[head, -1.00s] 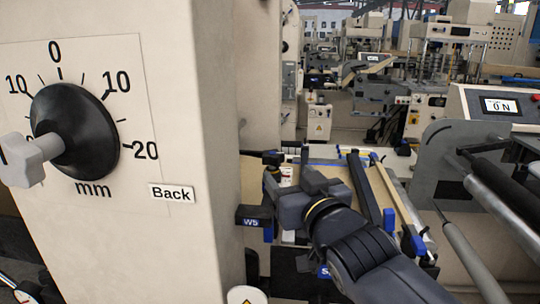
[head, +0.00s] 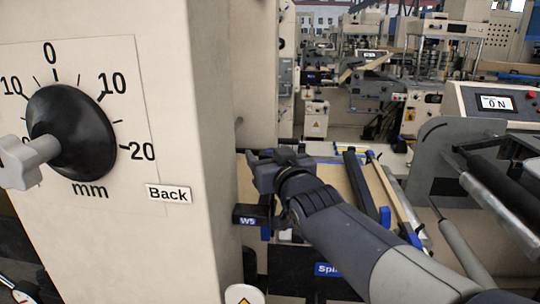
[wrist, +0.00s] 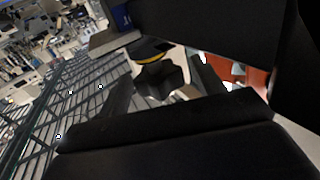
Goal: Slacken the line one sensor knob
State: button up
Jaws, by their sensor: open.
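A black lobed knob (wrist: 160,82) with a yellow ring shows in the wrist view, between my gripper's two dark fingers. I cannot read a label on it, so I cannot tell whether it is the line one sensor knob. My gripper (wrist: 160,95) is open, and I see no finger closed on the knob. In the head view my gripper (head: 268,160) is beyond the edge of the beige column, at the far end of my arm. The knob is not clearly visible there; my arm and gripper may cover it.
A beige column (head: 215,150) stands close on the left, with a black millimetre dial (head: 85,130) and its grey handle (head: 28,160). A blue "W5" tag (head: 248,221) is below my gripper. A display (head: 496,103) reading "0 N" and rollers (head: 500,200) are at right.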

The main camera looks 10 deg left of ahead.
jog(key=c, duration=0.9)
jog(key=shift+d+r+p, duration=0.1)
jog(key=shift+r+p, duration=0.25)
jog(key=shift+p, duration=0.5)
jog(key=shift+w+n+g+y+p, duration=0.1)
jog(key=shift+n+g+y+p, duration=0.25)
jog(key=shift+y+p, duration=0.4)
jog(key=shift+r+p, duration=0.1)
jog(key=shift+p, duration=0.55)
jog(key=n+g+y+p, duration=0.1)
jog(key=n+p, duration=0.1)
jog(key=p, duration=0.3)
jog(key=shift+g+y, duration=0.35)
jog(key=shift+y+p, duration=0.3)
jog(key=shift+p, duration=0.2)
jog(key=shift+f+n+g, duration=0.35)
jog(key=shift+f+g, duration=0.05)
jog(key=shift+g, duration=0.1)
